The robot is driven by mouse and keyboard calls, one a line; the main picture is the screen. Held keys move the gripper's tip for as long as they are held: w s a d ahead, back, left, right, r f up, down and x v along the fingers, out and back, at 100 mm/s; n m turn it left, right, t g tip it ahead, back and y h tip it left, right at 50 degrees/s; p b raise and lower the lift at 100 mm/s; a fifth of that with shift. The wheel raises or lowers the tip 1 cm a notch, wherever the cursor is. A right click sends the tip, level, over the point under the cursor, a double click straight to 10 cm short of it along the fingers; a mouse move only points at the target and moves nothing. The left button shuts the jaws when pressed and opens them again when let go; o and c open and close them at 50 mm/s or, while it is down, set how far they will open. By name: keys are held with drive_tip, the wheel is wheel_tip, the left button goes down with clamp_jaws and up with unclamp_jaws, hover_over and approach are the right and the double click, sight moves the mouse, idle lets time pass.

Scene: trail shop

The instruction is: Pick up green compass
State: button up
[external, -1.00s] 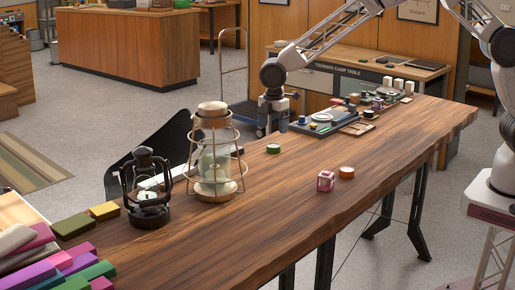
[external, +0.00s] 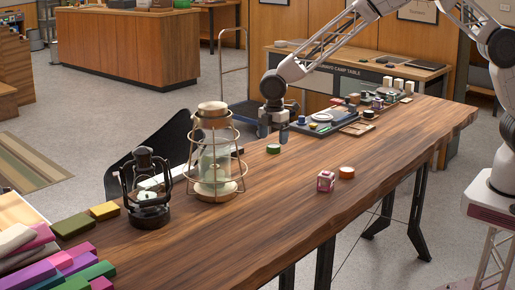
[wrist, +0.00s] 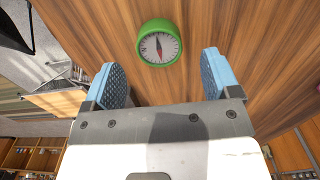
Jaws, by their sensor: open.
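The green compass (external: 273,149) is a small round disc lying flat on the wooden table, to the right of the large brass lantern. In the wrist view the compass (wrist: 159,44) shows a green rim, a white dial and a red needle. My gripper (external: 273,136) is above the table by the compass, pointing down. In the wrist view my gripper (wrist: 165,75) has its two blue pads wide apart and nothing between them. The compass lies ahead of the fingertips, roughly centred between them.
The brass lantern (external: 216,187) and a black lantern (external: 147,190) stand left on the table (external: 260,225). A tray of small items (external: 322,125) sits behind. Space around the compass is clear.

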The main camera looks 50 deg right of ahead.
sight(273, 145)
drive_tip(key=shift+f, duration=1.85)
drive_tip(key=c, duration=1)
drive_tip(key=shift+r, duration=0.2)
drive_tip(key=shift+r, duration=1.55)
drive_tip(key=shift+s+d+r, duration=0.1)
drive_tip(key=shift+s+d, duration=0.15)
drive_tip(key=s+d, duration=0.3)
drive_tip(key=s, duration=0.1)
drive_tip(key=s+d+r, duration=0.1)
drive_tip(key=s+d, duration=0.1)
drive_tip(key=s, duration=0.2)
drive_tip(key=s+d, duration=0.3)
drive_tip(key=s, duration=0.1)
drive_tip(key=shift+s+d+r, duration=0.15)
drive_tip(key=shift+s+d, duration=0.15)
